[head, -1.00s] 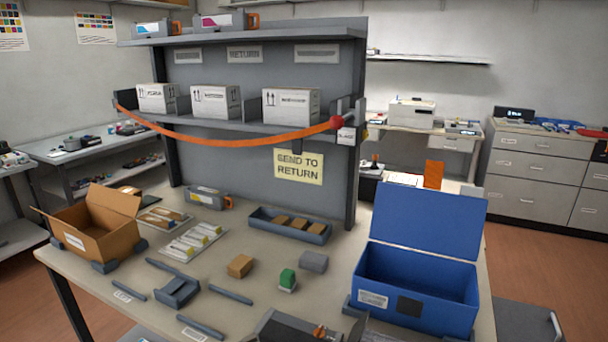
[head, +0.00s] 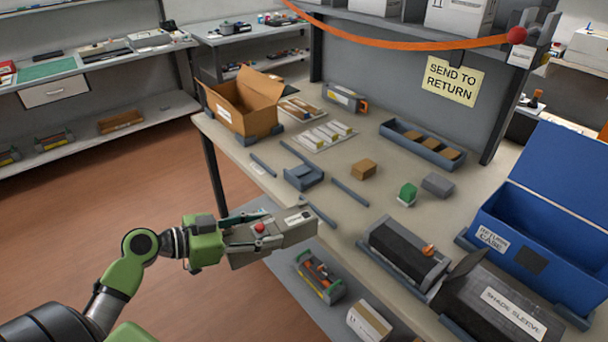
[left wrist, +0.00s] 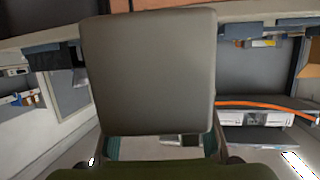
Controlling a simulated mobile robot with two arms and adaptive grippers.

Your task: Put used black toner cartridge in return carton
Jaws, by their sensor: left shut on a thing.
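My left gripper (head: 243,231) comes in from the left and is shut on a grey box-shaped cartridge (head: 291,229). The cartridge has a white label and a red knob near the fingers; I cannot read its label. It is held in front of the table's near edge. In the left wrist view the cartridge (left wrist: 150,70) fills the middle between the fingers. The open brown carton (head: 238,116) stands on the table's far left corner, beyond the gripper, with its flaps up. Its inside is mostly hidden. My right gripper is not in view.
A blue open case (head: 540,235) stands at the right. A dark sleeve box (head: 495,308) and a dark unit (head: 405,250) lie near the front edge. A grey cartridge with an orange end (head: 343,97) lies by the back panel. Grey rails (head: 350,193) lie on the table.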

